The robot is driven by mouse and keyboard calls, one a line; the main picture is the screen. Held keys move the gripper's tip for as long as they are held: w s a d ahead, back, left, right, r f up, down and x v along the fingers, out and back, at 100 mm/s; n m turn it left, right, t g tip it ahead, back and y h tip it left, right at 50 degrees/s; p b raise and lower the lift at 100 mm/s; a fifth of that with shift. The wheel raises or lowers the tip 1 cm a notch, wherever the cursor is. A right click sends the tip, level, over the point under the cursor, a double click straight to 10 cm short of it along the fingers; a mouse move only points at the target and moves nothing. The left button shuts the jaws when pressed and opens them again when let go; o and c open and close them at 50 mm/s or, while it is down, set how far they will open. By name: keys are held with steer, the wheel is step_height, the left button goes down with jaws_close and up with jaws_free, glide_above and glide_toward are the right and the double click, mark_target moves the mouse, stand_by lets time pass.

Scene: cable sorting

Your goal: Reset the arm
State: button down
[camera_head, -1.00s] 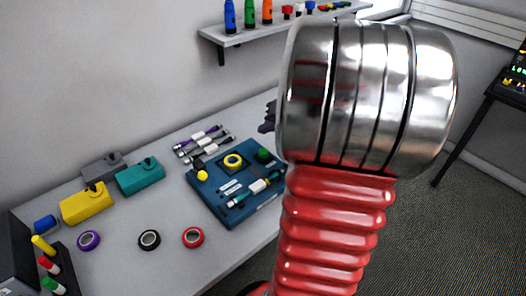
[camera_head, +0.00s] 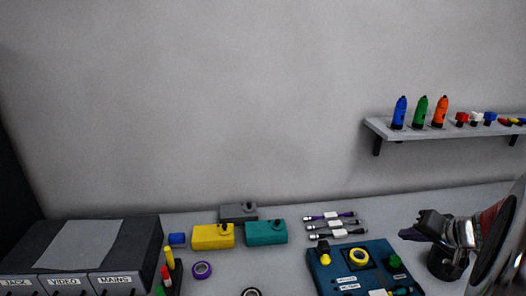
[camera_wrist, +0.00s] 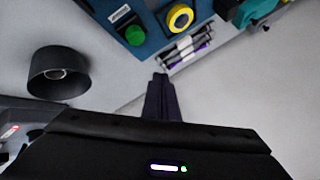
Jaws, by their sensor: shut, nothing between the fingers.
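My gripper (camera_head: 408,235) shows at the right of the head view, above the right part of the bench, with its dark fingers pointing left. In the wrist view its fingertips (camera_wrist: 161,78) are together and empty, over pale bench surface. Part of my arm fills the right edge of the head view. The blue board (camera_head: 320,272) lies to the left of my gripper; it carries a yellow ring (camera_head: 360,257) and a green knob (camera_head: 395,262). Nothing touches the fingers.
A dark cup-like cylinder (camera_wrist: 58,72) stands near my gripper. Several cables (camera_head: 335,223) lie behind the board. Yellow (camera_head: 212,237) and teal (camera_head: 266,232) boxes stand further left, with a labelled drawer unit (camera_head: 130,250) at far left. A wall shelf (camera_head: 400,133) holds bottles.

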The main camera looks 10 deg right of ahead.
steer(key=s+a+f+g, duration=0.1)
steer(key=s+a, duration=0.1)
steer(key=a, duration=0.2)
steer(key=s+a+g+y, duration=0.1)
steer(key=s+a, duration=0.1)
steer(key=a, duration=0.2)
steer(key=s+a+f+g, duration=0.1)
steer(key=s+a+g, duration=0.1)
steer(key=a, duration=0.2)
steer(key=shift+f+m, duration=0.3)
steer(key=shift+m, duration=0.1)
steer(key=s+a+r+n, duration=0.2)
steer(key=a+n, duration=0.1)
steer(key=a, duration=0.5)
steer(key=s+a+r+n, duration=0.1)
steer(key=a+r+n, duration=0.2)
steer(key=a, duration=0.5)
steer(key=s+a+r+n, duration=0.2)
steer(key=a+r+n, duration=0.1)
steer(key=a, duration=0.5)
steer(key=shift+s+a+n+h, duration=0.15)
steer(key=shift+s+n+h, duration=0.25)
steer(key=shift+n, duration=0.1)
